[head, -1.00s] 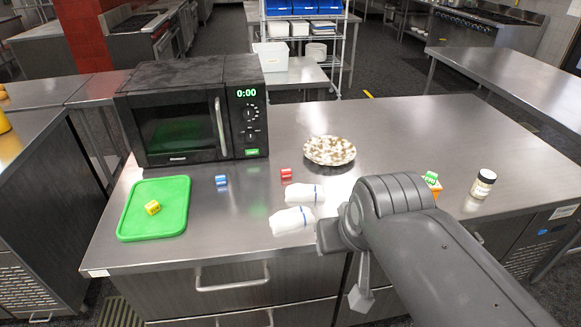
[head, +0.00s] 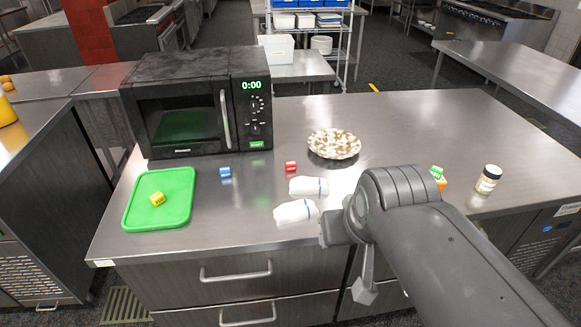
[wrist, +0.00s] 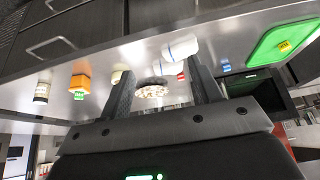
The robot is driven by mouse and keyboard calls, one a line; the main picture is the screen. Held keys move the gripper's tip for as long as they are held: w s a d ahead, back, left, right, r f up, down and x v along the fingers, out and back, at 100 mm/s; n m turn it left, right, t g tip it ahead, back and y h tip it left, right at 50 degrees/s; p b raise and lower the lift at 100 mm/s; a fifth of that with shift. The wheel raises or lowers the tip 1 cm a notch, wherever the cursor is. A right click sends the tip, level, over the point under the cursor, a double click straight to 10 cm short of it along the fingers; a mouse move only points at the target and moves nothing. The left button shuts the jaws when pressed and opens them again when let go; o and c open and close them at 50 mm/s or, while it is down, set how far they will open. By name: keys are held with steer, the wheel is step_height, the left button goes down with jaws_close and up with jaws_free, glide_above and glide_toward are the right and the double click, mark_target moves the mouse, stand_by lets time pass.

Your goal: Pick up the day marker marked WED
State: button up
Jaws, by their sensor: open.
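Several small day markers are on the steel counter; their lettering is too small to read surely, so I cannot tell which says WED. A red marker (head: 291,166) stands behind the wrapped white bundles, and a blue marker (head: 225,172) stands to its left. A yellow marker (head: 157,198) lies on the green board (head: 135,220). A green marker (head: 437,171) sits at an orange block (head: 441,183) on the right, partly behind my arm. My gripper (wrist: 160,76) is open and empty in the wrist view, its fingers apart from every marker. The wrist view also shows the red marker (wrist: 181,76).
Two white bundles (head: 309,186) lie near the counter's front edge. A patterned bowl (head: 334,144) is behind them. A black microwave (head: 185,105) stands at the back left and a lidded jar (head: 487,179) at the right. The counter's back right is clear.

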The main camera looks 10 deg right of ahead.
steer(key=w+r+g, duration=0.1)
steer(key=w+r, duration=0.4)
steer(key=w, duration=0.7)
steer(key=g, duration=0.5)
glide_above(291, 163)
step_height(291, 163, down, 15)
steer(key=shift+n, duration=0.4)
step_height(291, 163, down, 11)
steer(key=shift+w+r, duration=0.1)
steer(key=shift+c, duration=0.5)
